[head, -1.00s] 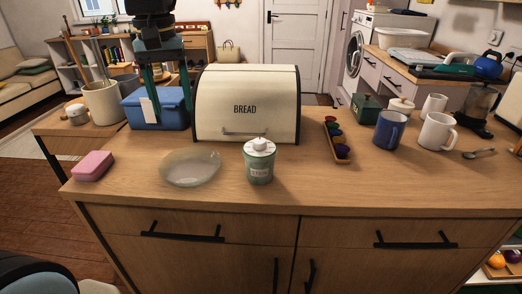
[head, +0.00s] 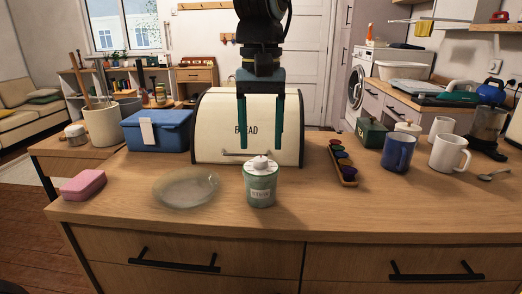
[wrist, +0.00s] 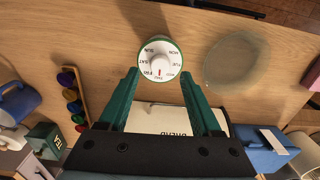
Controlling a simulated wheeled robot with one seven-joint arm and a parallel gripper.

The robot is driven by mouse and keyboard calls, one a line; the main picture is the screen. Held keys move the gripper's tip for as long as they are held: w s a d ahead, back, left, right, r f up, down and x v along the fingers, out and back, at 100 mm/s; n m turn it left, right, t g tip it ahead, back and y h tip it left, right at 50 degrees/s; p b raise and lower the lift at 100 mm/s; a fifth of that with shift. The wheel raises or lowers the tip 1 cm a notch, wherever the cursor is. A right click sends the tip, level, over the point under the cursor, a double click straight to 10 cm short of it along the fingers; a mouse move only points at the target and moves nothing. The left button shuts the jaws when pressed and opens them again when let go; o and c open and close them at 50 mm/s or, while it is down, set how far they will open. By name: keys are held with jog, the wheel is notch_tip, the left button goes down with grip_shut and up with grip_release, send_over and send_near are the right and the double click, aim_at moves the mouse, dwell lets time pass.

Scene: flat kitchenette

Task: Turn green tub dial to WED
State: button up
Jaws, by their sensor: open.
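The green tub (head: 260,190) stands upright near the counter's front, with a paper label on its side and a white dial (head: 261,165) on top. My gripper (head: 261,146) is open and empty, pointing down above and slightly behind the tub. In the wrist view its fingertips (wrist: 160,73) lie either side of the dial's near edge, apart from it.
A glass dish (head: 186,190) and a pink block (head: 83,185) lie left of the tub. The cream bread box (head: 215,125) stands close behind. A tray of coloured pods (head: 343,165), a blue mug (head: 398,153) and a white mug (head: 448,154) are to the right.

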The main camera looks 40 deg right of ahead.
aim_at(261, 158)
jog(key=shift+f, duration=1.75)
grip_shut()
